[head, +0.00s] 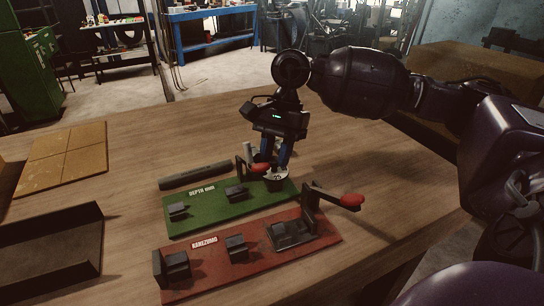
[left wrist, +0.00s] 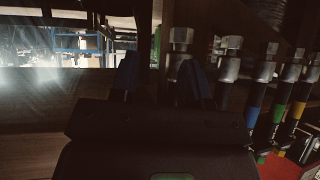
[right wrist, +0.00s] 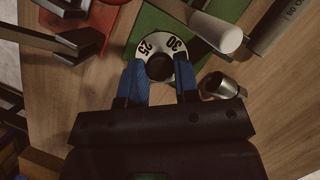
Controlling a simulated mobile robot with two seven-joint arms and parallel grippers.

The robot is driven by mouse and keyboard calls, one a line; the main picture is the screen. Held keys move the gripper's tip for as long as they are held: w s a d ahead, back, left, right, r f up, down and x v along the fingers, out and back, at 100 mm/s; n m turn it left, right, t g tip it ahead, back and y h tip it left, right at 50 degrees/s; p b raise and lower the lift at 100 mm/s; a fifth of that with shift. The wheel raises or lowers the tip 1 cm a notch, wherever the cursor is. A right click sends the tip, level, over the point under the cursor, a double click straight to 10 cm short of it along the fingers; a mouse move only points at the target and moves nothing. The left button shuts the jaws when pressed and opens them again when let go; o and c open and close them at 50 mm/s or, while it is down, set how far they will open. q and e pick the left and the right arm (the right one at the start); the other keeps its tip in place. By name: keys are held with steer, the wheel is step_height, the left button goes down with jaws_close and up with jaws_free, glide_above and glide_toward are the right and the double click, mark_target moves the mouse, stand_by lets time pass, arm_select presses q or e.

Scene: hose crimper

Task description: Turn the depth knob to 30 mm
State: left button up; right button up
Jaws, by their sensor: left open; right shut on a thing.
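The depth knob is a black knob (right wrist: 159,67) on a white dial (right wrist: 148,46) in the right wrist view. The numbers 25 and 30 show on the dial's far side, 25 at left and 30 at right. The rest of the dial is hidden by my gripper. My right gripper (right wrist: 160,80) has its blue fingers on both sides of the knob and is shut on it. In the head view, my right gripper (head: 274,155) points down onto the dial on the green plate (head: 215,214). My left gripper (left wrist: 160,75) is open, away from the dial, and out of the head view.
A red plate (head: 205,270) with black blocks and a red-handled lever (head: 352,201) lies in front of the green plate. A dark tray (head: 50,285) is at left. A grey tube (head: 195,176) lies behind the green plate. Several colour-banded hoses (left wrist: 257,100) stand near my left gripper.

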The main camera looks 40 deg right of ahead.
steer(key=shift+n, duration=0.5)
steer(key=shift+b, duration=0.3)
steer(key=o, duration=0.9)
steer(key=shift+v, duration=5.4)
steer(key=shift+w+a, duration=0.2)
